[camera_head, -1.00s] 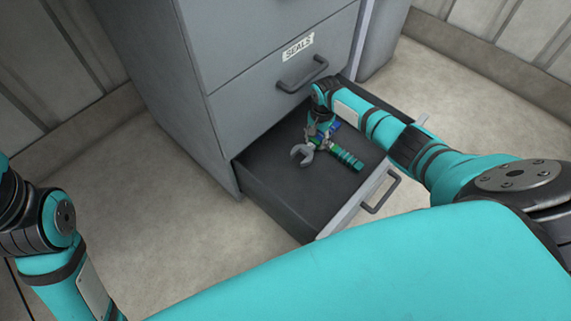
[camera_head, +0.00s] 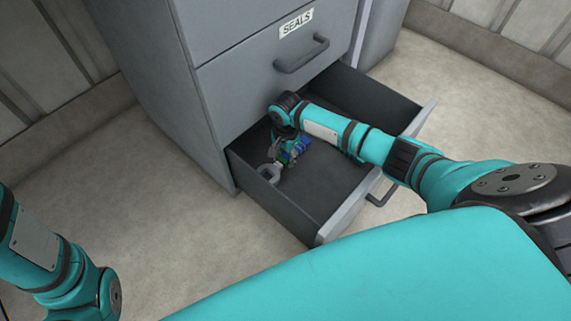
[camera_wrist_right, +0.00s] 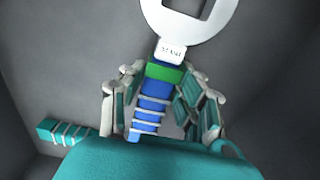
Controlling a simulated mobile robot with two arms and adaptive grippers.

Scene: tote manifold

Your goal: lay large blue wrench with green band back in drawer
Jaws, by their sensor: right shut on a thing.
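The large blue wrench with the green band (camera_wrist_right: 151,115) lies between my right gripper's fingers, its grey head pointing away from the palm. In the head view its grey head (camera_head: 268,173) shows low inside the open drawer (camera_head: 318,226), near the left wall. My right gripper (camera_head: 284,156) is shut on the handle; it also shows in the right wrist view (camera_wrist_right: 158,100). I cannot tell whether the wrench touches the drawer floor. My left gripper is out of view; only part of my left arm shows at the left edge.
Another banded, teal-green handle (camera_wrist_right: 62,132) lies in the drawer, at the lower left of the right wrist view. The shut drawer labelled SEALS (camera_head: 265,75) with its handle is above the open one.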

